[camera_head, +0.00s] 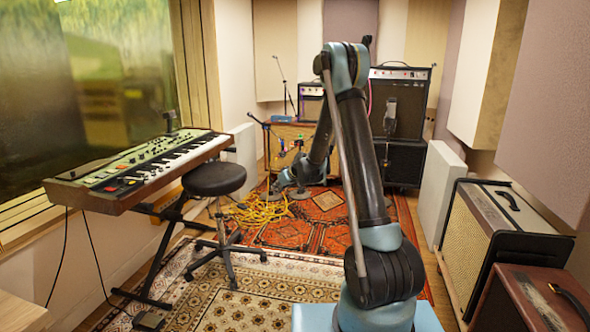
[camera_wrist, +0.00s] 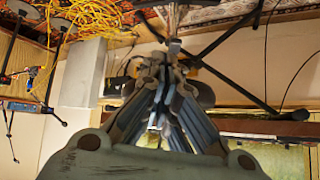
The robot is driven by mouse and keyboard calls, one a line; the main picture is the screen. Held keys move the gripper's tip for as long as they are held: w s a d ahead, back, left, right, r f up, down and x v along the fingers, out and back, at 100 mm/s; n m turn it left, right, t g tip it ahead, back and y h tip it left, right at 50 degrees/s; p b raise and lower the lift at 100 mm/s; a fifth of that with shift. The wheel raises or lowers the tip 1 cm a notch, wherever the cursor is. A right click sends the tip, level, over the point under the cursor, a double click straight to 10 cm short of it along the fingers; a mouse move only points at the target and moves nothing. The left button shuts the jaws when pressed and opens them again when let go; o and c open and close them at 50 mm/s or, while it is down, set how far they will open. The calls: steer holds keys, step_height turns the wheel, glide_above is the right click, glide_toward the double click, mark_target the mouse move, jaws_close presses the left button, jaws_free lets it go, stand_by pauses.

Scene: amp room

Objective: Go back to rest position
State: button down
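My arm rises in the right middle of the head view, bends at a high elbow and reaches down and forward. My gripper (camera_head: 284,182) is at its far end, small and dark, above the rug near a heap of yellow cable (camera_head: 258,211). In the wrist view the two fingers of my gripper (camera_wrist: 166,66) converge and look shut. I see nothing held between them.
A keyboard (camera_head: 150,162) on a stand and a black stool (camera_head: 214,180) are at the left. Amplifiers (camera_head: 400,100) stand at the back, and more amplifiers (camera_head: 490,240) line the right. Microphone stands are near my gripper. Patterned rugs (camera_head: 260,285) cover the floor.

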steer(key=s+d+r+m+g+h, duration=0.1)
steer(key=s+d+r, duration=0.4)
steer(key=s, duration=0.3)
steer(key=s+d+r+m+h, duration=0.1)
steer(key=s+d+r, duration=0.45)
steer(key=s, duration=0.25)
steer(key=s+d+r+m+g+h, duration=0.1)
steer(key=s+d+r, duration=0.3)
steer(key=s+d, duration=0.3)
steer(key=s+d+f+m+h, duration=0.1)
steer(key=s+d+f, duration=0.1)
steer(key=s, duration=0.8)
steer(key=s+d+f+m+g+h, duration=0.1)
steer(key=s+d, duration=0.3)
steer(key=s, duration=0.6)
steer(key=s+d+f+m+g+h, duration=0.1)
steer(key=s+d+f+m, duration=0.1)
steer(key=s, duration=0.8)
steer(key=shift+d+f+m+h, duration=0.35)
steer(key=shift+d+f, duration=0.25)
steer(key=shift+d, duration=0.45)
steer(key=shift+w, duration=0.1)
steer(key=shift+w+f, duration=0.2)
steer(key=shift+w, duration=0.15)
